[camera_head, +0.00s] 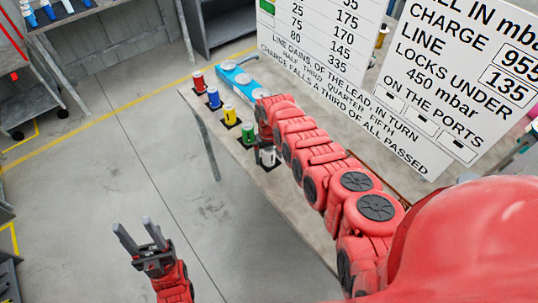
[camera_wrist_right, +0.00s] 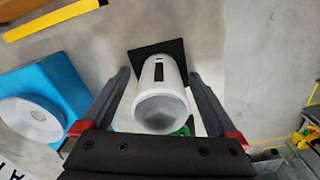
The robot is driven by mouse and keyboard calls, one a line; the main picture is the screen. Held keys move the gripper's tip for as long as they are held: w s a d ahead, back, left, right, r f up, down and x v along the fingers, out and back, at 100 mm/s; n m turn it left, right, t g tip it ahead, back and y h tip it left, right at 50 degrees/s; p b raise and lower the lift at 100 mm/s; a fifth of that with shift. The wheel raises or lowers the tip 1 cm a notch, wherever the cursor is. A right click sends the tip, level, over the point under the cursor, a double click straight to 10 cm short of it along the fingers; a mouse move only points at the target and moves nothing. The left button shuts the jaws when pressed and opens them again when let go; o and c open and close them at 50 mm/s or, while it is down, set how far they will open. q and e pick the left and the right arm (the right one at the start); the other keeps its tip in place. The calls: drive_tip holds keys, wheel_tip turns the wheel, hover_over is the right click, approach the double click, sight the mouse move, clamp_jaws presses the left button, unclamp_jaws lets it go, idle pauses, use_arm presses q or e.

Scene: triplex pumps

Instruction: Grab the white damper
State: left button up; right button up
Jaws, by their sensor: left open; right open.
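The white damper (camera_head: 268,157) stands on a black square base near the table's front edge, partly hidden by my right gripper in the head view. In the right wrist view the white damper (camera_wrist_right: 160,93) is a white cylinder with a dark slot, lying between the two fingers. My right gripper (camera_wrist_right: 159,75) is open around it, with a visible gap on both sides. It also shows in the head view (camera_head: 262,146), at the damper. My left gripper (camera_head: 137,229) is open and empty above the floor, away from the table.
Red (camera_head: 198,81), blue (camera_head: 214,98), yellow (camera_head: 229,114) and green (camera_head: 248,133) dampers stand in a row along the table edge (camera_head: 222,147). A blue block (camera_head: 234,77) with white round parts lies behind them. Large text boards (camera_head: 318,42) stand behind.

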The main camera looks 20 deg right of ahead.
clamp_jaws()
idle(0.3)
drive_tip(key=shift+r, duration=0.1)
